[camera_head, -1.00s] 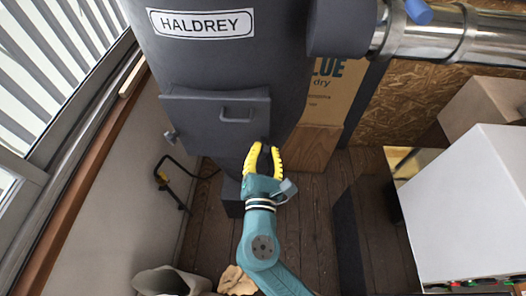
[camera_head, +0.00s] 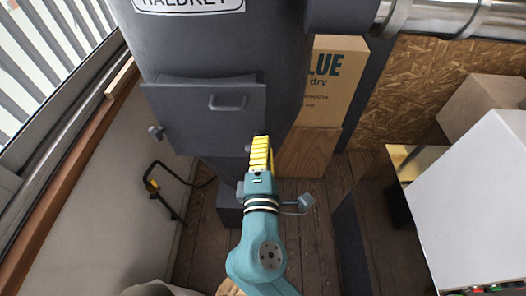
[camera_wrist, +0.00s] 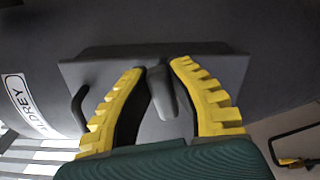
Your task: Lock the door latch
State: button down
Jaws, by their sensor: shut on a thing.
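The dark grey door (camera_head: 205,122) sits closed-looking on the front of the grey machine, with a bar handle (camera_head: 228,104) near its top. In the wrist view the door panel (camera_wrist: 215,70) fills the middle and its handle (camera_wrist: 78,108) is at left. My gripper (camera_head: 260,142), with yellow fingers, is at the door's right edge. In the wrist view my gripper (camera_wrist: 160,90) is shut on the grey latch lever (camera_wrist: 162,92), which lies between the two fingers. The head view mostly hides this lever behind the fingers.
A black and yellow bent bar (camera_head: 160,190) leans by the left wall. A cardboard box (camera_head: 325,85) stands right of the machine. A white box (camera_head: 470,200) fills the right. Wooden floor is open below.

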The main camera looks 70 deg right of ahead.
jog(key=shift+f+m+b, duration=0.3)
jog(key=shift+m+b, duration=0.5)
jog(key=shift+m, duration=0.4)
jog(key=c, duration=0.9)
grip_release()
jog(key=shift+d+r, duration=0.1)
jog(key=shift+c, duration=0.2)
jog(key=v, duration=1.2)
